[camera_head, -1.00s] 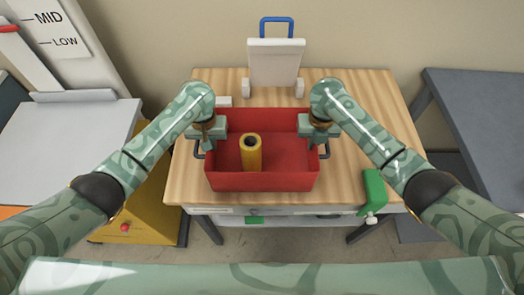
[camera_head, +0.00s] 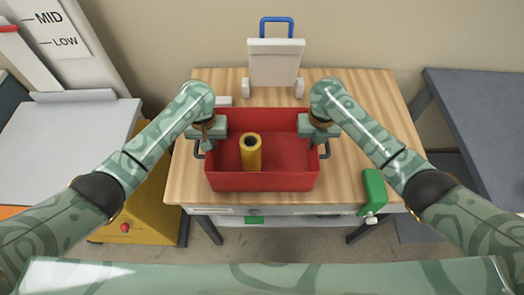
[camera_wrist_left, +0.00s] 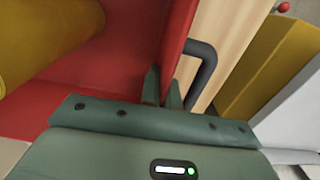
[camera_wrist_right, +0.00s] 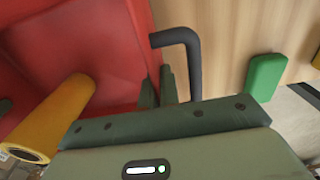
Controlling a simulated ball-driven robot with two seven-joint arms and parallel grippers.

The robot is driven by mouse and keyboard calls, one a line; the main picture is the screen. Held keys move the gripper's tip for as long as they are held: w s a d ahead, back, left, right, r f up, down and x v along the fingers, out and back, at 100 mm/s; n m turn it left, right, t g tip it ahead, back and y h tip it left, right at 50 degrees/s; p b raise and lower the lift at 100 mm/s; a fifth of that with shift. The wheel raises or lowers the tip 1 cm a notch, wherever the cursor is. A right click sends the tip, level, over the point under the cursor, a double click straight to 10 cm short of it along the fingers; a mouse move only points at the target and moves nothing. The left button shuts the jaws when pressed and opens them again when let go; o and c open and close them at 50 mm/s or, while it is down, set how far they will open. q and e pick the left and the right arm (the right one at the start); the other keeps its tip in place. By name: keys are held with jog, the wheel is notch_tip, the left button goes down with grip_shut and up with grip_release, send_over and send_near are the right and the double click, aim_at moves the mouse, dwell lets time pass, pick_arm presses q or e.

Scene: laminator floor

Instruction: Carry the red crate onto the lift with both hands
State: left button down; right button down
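The red crate (camera_head: 262,182) sits on the wooden table, with a yellow cylinder (camera_head: 251,152) standing inside it. My left gripper (camera_head: 207,142) is at the crate's left wall. In the left wrist view its fingers (camera_wrist_left: 163,92) stand close on both sides of the wall (camera_wrist_left: 178,35), beside a dark handle (camera_wrist_left: 205,70). My right gripper (camera_head: 316,142) is at the right wall. Its fingers (camera_wrist_right: 158,92) also close around the wall, beside the other handle (camera_wrist_right: 190,60). The lift's grey platform (camera_head: 70,130) is at the left, over a yellow base (camera_head: 150,205).
The wooden table (camera_head: 365,110) has bare room around the crate. A white stand with a blue handle (camera_head: 275,62) is behind the crate, and a green block (camera_head: 374,190) is at the front right. A MID/LOW scale (camera_head: 55,30) is at the back left. A grey table (camera_head: 480,120) stands right.

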pick_arm(q)
jog(key=shift+w+r, duration=0.1)
jog(key=shift+r, duration=0.05)
pick_arm(e)
jog(key=shift+r, duration=0.2)
dwell(0.5)
